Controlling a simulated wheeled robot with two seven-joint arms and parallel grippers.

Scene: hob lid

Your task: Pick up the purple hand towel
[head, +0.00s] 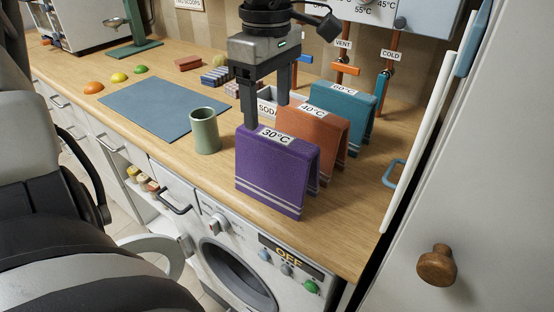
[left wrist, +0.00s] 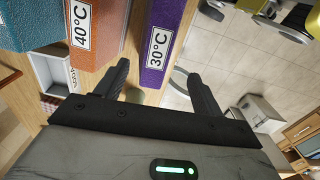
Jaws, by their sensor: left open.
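The purple hand towel (head: 275,172) stands folded like a tent on the wooden counter, near its front edge above the washing machine, with a "30°C" label on top. My left gripper (head: 267,114) is open and empty, pointing down at the towel's upper left end. In the left wrist view the purple towel (left wrist: 157,70) lies ahead of the gap between the two fingers (left wrist: 158,72). I cannot tell whether a finger touches it. My right gripper is not in view.
An orange "40°C" towel (head: 318,126) stands close behind the purple one, and a teal "60°C" towel (head: 351,103) behind that. A green cup (head: 205,132) stands left of the purple towel. A blue mat (head: 150,106) lies farther left. A white door (head: 480,200) bounds the right.

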